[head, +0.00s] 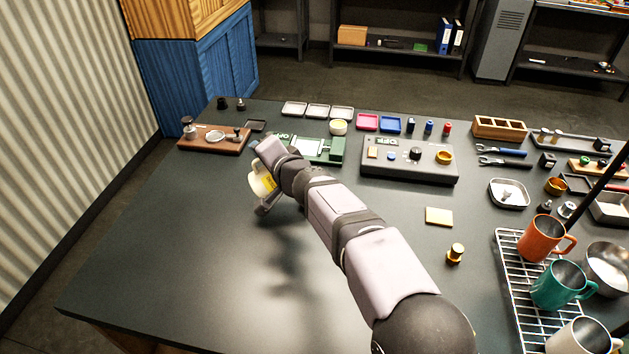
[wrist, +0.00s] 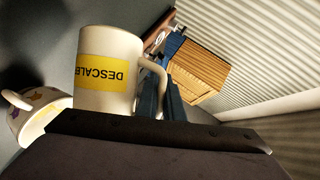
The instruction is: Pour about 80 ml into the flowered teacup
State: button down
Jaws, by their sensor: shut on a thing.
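A white jug with a yellow label reading "DESCALE" (wrist: 108,72) is held by its handle in my gripper (wrist: 165,100) in the wrist view. In the head view the jug (head: 261,182) is tilted above the left part of the table, beside my gripper (head: 266,205). The flowered teacup (wrist: 33,122), white with coloured flowers, is at the left edge of the wrist view, partly hidden by my own dark wrist part. I cannot make the teacup out in the head view. The inside of the jug and any liquid are hidden.
A green-and-white device (head: 320,149) stands just behind my wrist. A wooden board with small tools (head: 213,140) is at the back left. A grey control box (head: 410,160) is to the right, and a wire rack (head: 515,280) with mugs is far right. The table's front left is clear.

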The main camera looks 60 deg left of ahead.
jog(key=shift+w+d+r+m+g+y, duration=0.25)
jog(key=shift+w+r+m+g+y, duration=0.05)
jog(key=shift+w+r+m, duration=0.4)
dwell(1.1)
jog(key=shift+s+a+p, duration=0.1)
jog(key=shift+s+p, duration=0.2)
jog(key=shift+s, duration=0.1)
jog(key=shift+s+a+f+n+t+h+b, duration=0.2)
jog(key=shift+s+f+n, duration=0.15)
jog(key=shift+f+n, duration=0.15)
jog(key=shift+s+a+f+n+t+h+b, duration=0.1)
jog(key=shift+s+f+n+t+h, duration=0.15)
jog(key=shift+f+n, duration=0.25)
jog(key=shift+s+f, duration=0.1)
jog(key=shift+f, duration=0.2)
jog(key=shift+s+a+f+n+t+h+p, duration=0.1)
jog(key=shift+s+f+n+t+h+p, duration=0.15)
jog(key=shift+s+f+n+t+p, duration=0.25)
jog(key=shift+s+a+f+n+t+p, duration=0.15)
jog(key=shift+f+n+t+p, duration=0.35)
jog(key=shift+p, duration=0.6)
jog(key=shift+s+n+h+p, duration=0.25)
jog(key=shift+n+h+p, duration=0.2)
jog(key=shift+p, duration=0.95)
